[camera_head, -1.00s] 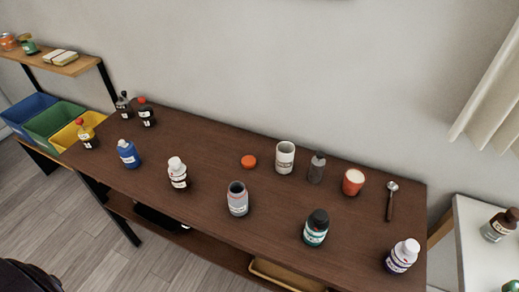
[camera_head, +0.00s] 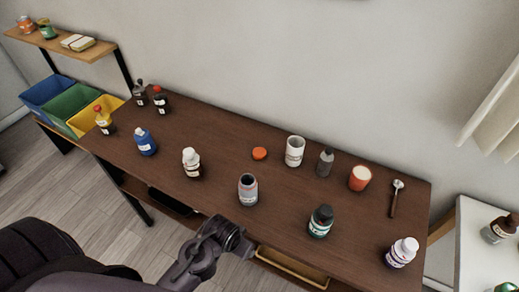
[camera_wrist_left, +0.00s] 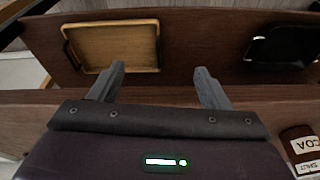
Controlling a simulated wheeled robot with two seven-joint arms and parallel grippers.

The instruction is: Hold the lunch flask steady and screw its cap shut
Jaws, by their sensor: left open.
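An open grey flask (camera_head: 248,190), with a pale label and a dark mouth, stands upright near the table's front edge in the head view. It looks like the lunch flask. A loose orange cap (camera_head: 260,153) lies behind it on the table. My left arm comes in low at the left, and its wrist is just in front of the table's front edge, below the flask. In the left wrist view my left gripper (camera_wrist_left: 159,72) is open, with nothing between its fingers. The flask does not show clearly there. My right gripper is not in view.
Several bottles stand about on the brown table (camera_head: 222,139), including a dark-capped green one (camera_head: 320,221) right of the flask and a white-capped one (camera_head: 192,163) left of it. Behind are a white cup (camera_head: 294,151) and an orange jar (camera_head: 359,178). A wooden tray (camera_wrist_left: 112,31) sits underneath.

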